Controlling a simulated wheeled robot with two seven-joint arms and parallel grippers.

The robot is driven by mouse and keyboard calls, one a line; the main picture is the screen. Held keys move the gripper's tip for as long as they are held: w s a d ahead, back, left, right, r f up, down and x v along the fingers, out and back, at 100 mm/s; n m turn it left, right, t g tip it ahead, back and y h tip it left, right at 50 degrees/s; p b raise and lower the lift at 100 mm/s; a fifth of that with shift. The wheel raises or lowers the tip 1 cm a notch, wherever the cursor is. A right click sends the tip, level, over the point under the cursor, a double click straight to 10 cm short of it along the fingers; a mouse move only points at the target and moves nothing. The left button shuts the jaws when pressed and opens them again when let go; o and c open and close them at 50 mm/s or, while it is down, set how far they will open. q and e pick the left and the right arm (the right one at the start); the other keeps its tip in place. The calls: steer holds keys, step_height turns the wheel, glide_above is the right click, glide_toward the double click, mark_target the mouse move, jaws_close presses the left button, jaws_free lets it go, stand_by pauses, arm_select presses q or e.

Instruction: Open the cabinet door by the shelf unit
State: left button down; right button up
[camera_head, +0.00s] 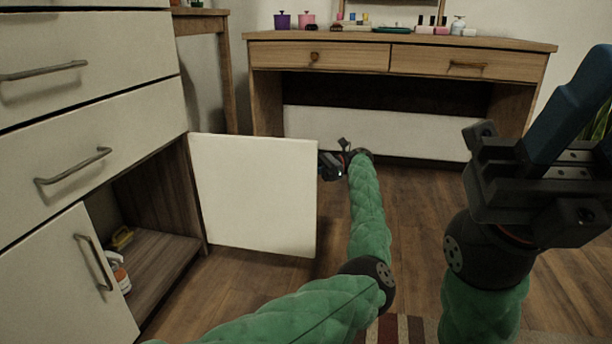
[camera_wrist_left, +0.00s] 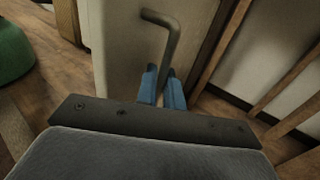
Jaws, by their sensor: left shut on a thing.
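The white cabinet door (camera_head: 254,194) stands wide open, swung out from the low cabinet on its hinge side near the shelf compartment. My left gripper (camera_head: 336,163) is at the door's free edge, on its far side. In the left wrist view the dark bar handle (camera_wrist_left: 172,42) runs down between the blue fingertips (camera_wrist_left: 162,88), which are shut on it against the pale door (camera_wrist_left: 125,60). The handle is hidden in the head view. My right gripper (camera_head: 577,115) is raised at the right, apart from the door; its finger gap cannot be made out.
The open compartment (camera_head: 150,215) shows a wooden floor, with a bottle (camera_head: 119,272) and a yellow item (camera_head: 122,238) inside. Another white door (camera_head: 65,285) at left is closed. A wooden dressing table (camera_head: 400,45) stands behind. Bare floor lies right of the open door.

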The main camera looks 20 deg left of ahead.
arm_select(q)
steer(key=shift+w+f, duration=0.1)
steer(key=shift+w, duration=0.1)
stand_by(0.4)
steer(key=c, duration=1.5)
jaws_free()
steer(key=shift+c, duration=0.2)
steer(key=shift+d, duration=0.1)
steer(key=shift+w, duration=0.1)
